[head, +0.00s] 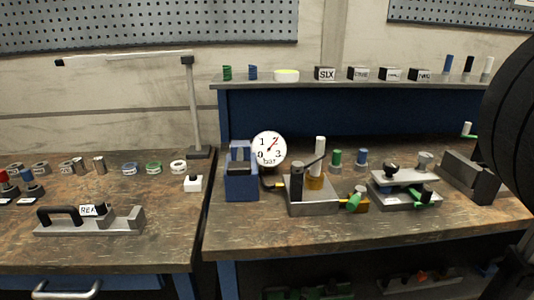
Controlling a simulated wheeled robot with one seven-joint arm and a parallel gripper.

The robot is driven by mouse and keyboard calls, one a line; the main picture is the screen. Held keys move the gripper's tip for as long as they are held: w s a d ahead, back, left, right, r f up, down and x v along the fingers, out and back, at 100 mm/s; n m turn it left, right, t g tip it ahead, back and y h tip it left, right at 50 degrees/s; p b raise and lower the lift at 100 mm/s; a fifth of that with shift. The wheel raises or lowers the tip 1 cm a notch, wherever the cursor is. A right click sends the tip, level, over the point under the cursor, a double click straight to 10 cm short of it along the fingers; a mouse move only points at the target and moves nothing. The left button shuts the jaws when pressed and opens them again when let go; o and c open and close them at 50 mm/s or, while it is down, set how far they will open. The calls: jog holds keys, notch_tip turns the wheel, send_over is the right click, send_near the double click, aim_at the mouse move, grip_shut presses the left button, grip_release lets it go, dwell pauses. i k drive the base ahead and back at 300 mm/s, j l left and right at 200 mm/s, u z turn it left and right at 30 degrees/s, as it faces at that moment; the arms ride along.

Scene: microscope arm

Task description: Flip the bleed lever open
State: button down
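A steel block fixture (313,205) stands on the right workbench, with a white upright cylinder and a dark bar on its top. A small lever with a green grip (354,202) sits on a brass-coloured valve body at the fixture's right side. It may be the bleed lever; no label on it is readable, and its exact angle is hard to tell. A second green handle (425,198) is on the steel fixture to the right. My gripper is not in view.
A blue block (241,172) stands left of the gauge. A grey block (470,176) is at the far right, near a large black part that is likely my arm. A shelf (300,84) with labelled blocks runs behind. The bench's front strip (300,238) is clear.

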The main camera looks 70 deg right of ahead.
aim_at(359, 192)
jog(key=z, duration=1.7)
